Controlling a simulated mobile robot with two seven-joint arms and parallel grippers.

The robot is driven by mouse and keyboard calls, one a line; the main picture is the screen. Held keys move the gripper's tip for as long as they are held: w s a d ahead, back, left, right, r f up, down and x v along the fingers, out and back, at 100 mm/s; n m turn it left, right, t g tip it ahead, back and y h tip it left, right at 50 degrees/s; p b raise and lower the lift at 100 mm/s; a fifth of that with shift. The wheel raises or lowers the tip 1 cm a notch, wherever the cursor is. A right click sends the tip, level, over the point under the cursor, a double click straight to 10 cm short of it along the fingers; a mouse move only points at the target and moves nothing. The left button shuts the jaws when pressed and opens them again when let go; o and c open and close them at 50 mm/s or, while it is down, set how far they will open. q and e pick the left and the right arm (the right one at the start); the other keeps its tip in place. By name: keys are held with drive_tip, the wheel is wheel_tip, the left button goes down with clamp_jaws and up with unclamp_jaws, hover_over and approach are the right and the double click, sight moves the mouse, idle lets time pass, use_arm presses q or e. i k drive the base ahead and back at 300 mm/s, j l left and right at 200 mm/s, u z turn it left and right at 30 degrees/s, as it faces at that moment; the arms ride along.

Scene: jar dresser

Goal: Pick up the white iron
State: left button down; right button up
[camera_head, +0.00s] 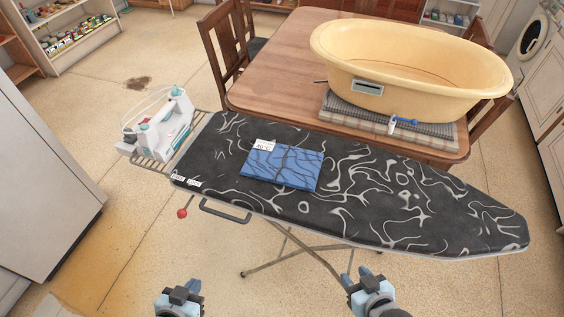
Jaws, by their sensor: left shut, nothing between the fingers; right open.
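The white iron (168,124) has teal parts and stands upright at the far left end of the ironing board (400,200), on its wire rest (150,163). A pale cord loops beside it. My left gripper (182,288) is shut and empty at the bottom of the view, below and apart from the iron. My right gripper (361,275) is open and empty at the bottom, in front of the board. Neither gripper touches anything.
A folded blue cloth (285,168) with a white tag lies on the board. A red ball (182,213) hangs near its front left. Behind stands a wooden table (270,65) with a yellow tub (410,65) on folded cloths. A pale cabinet (40,180) is at left; floor between is clear.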

sight(163, 139)
drive_tip(key=j+z, duration=0.15)
drive_tip(key=z, duration=0.45)
drive_tip(key=i+j+z, duration=0.1)
drive_tip(key=j+z, duration=0.15)
drive_tip(key=j, duration=0.3)
drive_tip(key=j+z, duration=0.25)
drive_tip(key=j, duration=0.3)
drive_tip(key=i, duration=0.05)
